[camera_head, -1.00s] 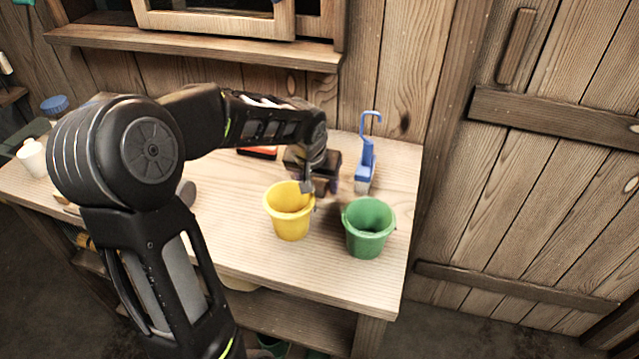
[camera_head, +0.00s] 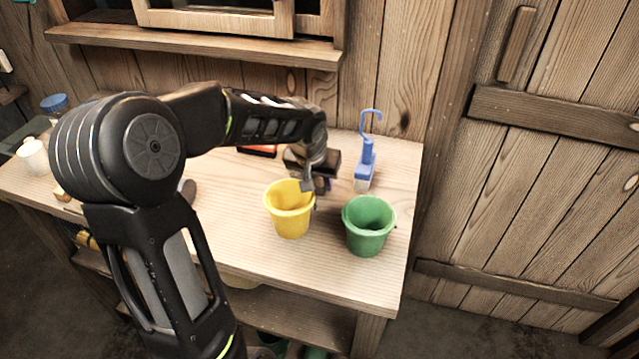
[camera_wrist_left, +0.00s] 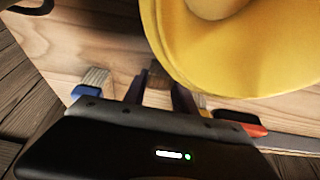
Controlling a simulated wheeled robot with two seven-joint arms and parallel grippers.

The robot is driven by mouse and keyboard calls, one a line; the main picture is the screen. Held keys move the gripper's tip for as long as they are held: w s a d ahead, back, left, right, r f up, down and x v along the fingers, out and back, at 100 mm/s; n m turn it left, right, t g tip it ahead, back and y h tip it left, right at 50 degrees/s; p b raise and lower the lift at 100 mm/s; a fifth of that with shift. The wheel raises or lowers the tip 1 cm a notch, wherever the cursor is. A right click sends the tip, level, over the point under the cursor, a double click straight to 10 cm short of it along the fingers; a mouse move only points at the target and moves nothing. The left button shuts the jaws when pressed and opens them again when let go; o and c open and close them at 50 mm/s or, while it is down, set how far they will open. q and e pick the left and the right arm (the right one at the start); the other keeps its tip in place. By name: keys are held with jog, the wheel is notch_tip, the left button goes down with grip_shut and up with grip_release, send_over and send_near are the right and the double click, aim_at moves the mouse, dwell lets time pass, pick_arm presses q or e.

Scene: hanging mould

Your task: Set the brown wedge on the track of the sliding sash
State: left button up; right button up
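My left gripper (camera_head: 322,187) points down over the workbench, just behind the yellow bucket. In the left wrist view its dark fingers (camera_wrist_left: 160,84) stand apart. A small brown block (camera_wrist_left: 156,70), probably the brown wedge, shows between and beyond the fingertips; no grip on it is visible. In the head view I cannot make out the wedge behind the gripper and bucket. The sliding sash (camera_head: 215,22) is at the top, in a wooden window frame above the sill (camera_head: 190,47); its track is not clearly visible. My right gripper is not in view.
The yellow bucket (camera_head: 289,212) stands very close to my left gripper. A green bucket (camera_head: 367,230) and a blue-handled brush (camera_head: 366,163) are to the right. An orange-red item (camera_head: 258,150) lies behind. The front of the workbench (camera_head: 345,285) is clear.

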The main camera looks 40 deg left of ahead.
aim_at(319, 181)
pick_arm(q)
grip_shut()
notch_tip(319, 181, up, 10)
jog(key=shift+b, duration=0.35)
dwell(0.4)
dwell(0.4)
